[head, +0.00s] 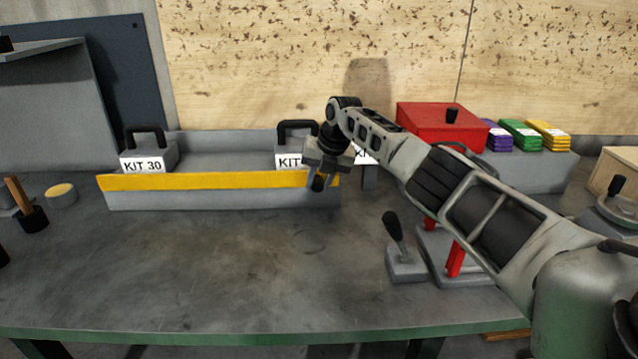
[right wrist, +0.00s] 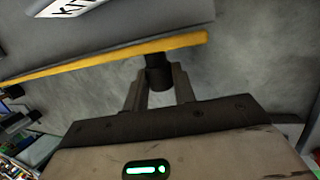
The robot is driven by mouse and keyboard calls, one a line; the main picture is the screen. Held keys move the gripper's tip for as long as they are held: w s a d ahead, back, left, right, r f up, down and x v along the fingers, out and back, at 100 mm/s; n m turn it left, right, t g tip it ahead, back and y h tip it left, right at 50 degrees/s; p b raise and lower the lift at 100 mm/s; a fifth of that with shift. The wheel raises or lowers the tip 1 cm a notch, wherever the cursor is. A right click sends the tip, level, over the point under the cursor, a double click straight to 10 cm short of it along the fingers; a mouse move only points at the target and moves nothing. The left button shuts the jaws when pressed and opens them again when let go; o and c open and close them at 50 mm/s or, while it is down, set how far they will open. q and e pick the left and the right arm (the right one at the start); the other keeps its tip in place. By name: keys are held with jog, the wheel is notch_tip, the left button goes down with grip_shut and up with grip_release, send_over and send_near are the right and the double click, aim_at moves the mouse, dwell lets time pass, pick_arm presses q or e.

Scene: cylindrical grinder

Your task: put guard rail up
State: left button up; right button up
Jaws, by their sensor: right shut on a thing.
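The guard rail (head: 210,181) is a long yellow strip along the front edge of a grey tray (head: 210,199). It also shows in the right wrist view (right wrist: 100,62) as a slanting yellow band. My right gripper (head: 318,177) is at the rail's right end. In the right wrist view its fingers (right wrist: 159,88) are shut on a short dark knob (right wrist: 158,72) just at the yellow band. The fingers hide part of the rail's right end in the head view. My left gripper is in neither view.
Grey weights labelled KIT (head: 148,155) with black handles stand in the tray behind the rail. A red box (head: 440,125) and coloured packs (head: 520,134) are at the back right. A black lever (head: 394,228) stands right of centre. The bench front (head: 240,265) is clear.

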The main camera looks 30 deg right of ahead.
jog(key=shift+w+d+r, duration=0.1)
jog(key=shift+r, duration=0.05)
jog(key=o, duration=1)
jog(key=v, duration=1.5)
jog(key=shift+s+r, duration=0.25)
jog(key=shift+r, duration=0.1)
